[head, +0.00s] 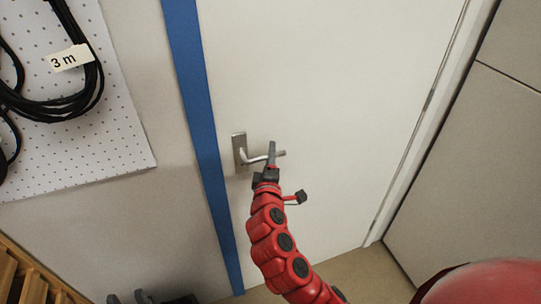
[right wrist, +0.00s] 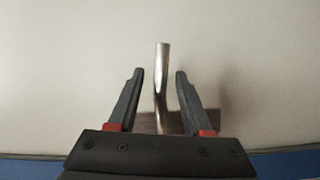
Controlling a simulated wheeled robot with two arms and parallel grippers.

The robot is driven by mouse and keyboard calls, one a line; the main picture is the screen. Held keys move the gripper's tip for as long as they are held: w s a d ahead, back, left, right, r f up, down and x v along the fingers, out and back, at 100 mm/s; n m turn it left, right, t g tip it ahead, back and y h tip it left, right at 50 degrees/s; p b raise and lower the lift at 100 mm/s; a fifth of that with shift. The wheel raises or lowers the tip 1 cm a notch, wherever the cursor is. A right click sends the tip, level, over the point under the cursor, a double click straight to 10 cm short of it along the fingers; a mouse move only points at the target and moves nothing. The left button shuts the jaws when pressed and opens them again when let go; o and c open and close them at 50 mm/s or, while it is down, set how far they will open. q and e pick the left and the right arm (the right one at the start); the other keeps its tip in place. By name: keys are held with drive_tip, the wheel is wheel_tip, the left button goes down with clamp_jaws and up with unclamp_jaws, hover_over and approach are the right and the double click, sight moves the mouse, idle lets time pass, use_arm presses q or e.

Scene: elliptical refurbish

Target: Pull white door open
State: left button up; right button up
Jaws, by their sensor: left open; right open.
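The white door (head: 330,95) stands shut in its blue-edged frame in the head view. Its silver lever handle (head: 262,158) sits near the door's left edge, with a flat metal backplate. My right gripper (head: 272,150) is open at the lever, with the red arm reaching up from the bottom. In the right wrist view the lever (right wrist: 161,85) shows between the two open fingers (right wrist: 159,73), with a gap on each side; I see no grip on it. My left gripper (head: 128,298) is partly visible at the bottom left edge, open and away from the door.
A blue frame strip (head: 200,110) runs beside the door. A white pegboard (head: 110,125) with black cable coils (head: 85,95) hangs at left. A wooden slatted thing (head: 30,285) is at lower left. A grey panel (head: 475,150) stands at right. Some floor (head: 365,275) is clear.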

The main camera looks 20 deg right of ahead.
clamp_jaws()
idle(1.3)
